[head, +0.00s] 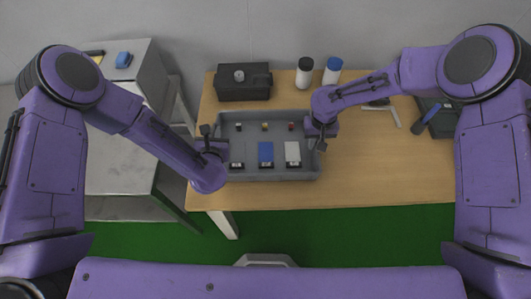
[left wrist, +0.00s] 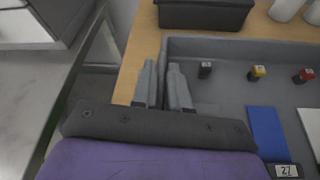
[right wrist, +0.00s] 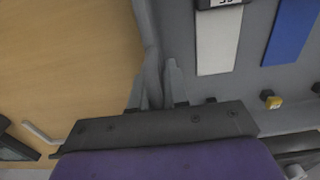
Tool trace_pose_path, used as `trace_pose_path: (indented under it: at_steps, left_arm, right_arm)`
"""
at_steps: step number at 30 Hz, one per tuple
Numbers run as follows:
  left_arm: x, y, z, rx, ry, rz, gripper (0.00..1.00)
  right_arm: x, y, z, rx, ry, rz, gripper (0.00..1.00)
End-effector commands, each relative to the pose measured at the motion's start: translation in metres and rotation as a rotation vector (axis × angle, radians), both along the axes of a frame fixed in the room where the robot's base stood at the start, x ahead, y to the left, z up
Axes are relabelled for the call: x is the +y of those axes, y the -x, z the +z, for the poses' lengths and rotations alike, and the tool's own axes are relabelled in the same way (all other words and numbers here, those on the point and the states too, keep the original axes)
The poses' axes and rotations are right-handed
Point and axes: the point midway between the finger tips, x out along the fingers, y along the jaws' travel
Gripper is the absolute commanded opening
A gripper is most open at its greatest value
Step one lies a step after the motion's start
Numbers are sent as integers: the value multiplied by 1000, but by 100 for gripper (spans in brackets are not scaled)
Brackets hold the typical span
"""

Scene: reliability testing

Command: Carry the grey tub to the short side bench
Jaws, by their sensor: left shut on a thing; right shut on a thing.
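The grey tub (head: 270,174) sits at the left part of the wooden table, with a blue block, a white block and several small coloured parts inside. It also shows in the left wrist view (left wrist: 225,110) and the right wrist view (right wrist: 190,50). My left gripper (head: 212,142) is shut on the tub's left wall; its fingers (left wrist: 163,85) straddle the rim. My right gripper (head: 318,135) is shut on the tub's right wall; its fingers (right wrist: 157,82) straddle that rim. The short side bench (head: 120,176), grey and metal-looking, stands left of the table.
A black box (head: 243,86) stands just behind the tub. Two bottles, white (head: 304,72) and blue-capped (head: 332,71), stand at the back. A gap separates bench and table. The table's right front is clear.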

Motion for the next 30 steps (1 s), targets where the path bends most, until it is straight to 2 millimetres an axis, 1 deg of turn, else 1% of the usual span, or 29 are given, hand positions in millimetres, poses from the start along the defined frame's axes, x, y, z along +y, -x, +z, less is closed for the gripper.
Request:
trace_pose_path:
  at_steps: [1,2,3,4,12,14,16,20,24,27,30]
  left_arm:
    - [-5,0,-9,-2,5,-11,0]
    - [-5,0,-8,-2,4,-12,18]
    - [-5,0,-4,-2,4,-12,31]
    - [-4,0,-4,-1,5,-11,40]
    - [-2,0,-4,0,2,-4,40]
    - [-2,3,-3,0,2,-4,40]
    - [-3,11,0,0,1,-6,40]
    - [-7,39,11,2,2,-7,40]
    - [-11,72,24,3,1,-8,40]
    - [-14,91,33,1,3,-9,40]
    - [-16,104,37,1,3,-9,40]
  right_arm:
    - [5,0,-10,-2,-8,2,0]
    - [4,0,-9,-1,-8,2,18]
    - [4,0,-5,-1,-8,1,31]
    - [4,0,-5,-1,-7,1,40]
    - [2,0,-5,-1,-3,1,40]
    - [1,0,-5,-1,-2,1,40]
    - [1,0,-5,-1,-2,0,40]
    - [1,0,-5,0,-1,0,40]
    - [1,0,-5,0,-1,0,40]
    - [0,0,-5,0,-1,0,40]
    - [1,0,-5,0,-1,0,40]
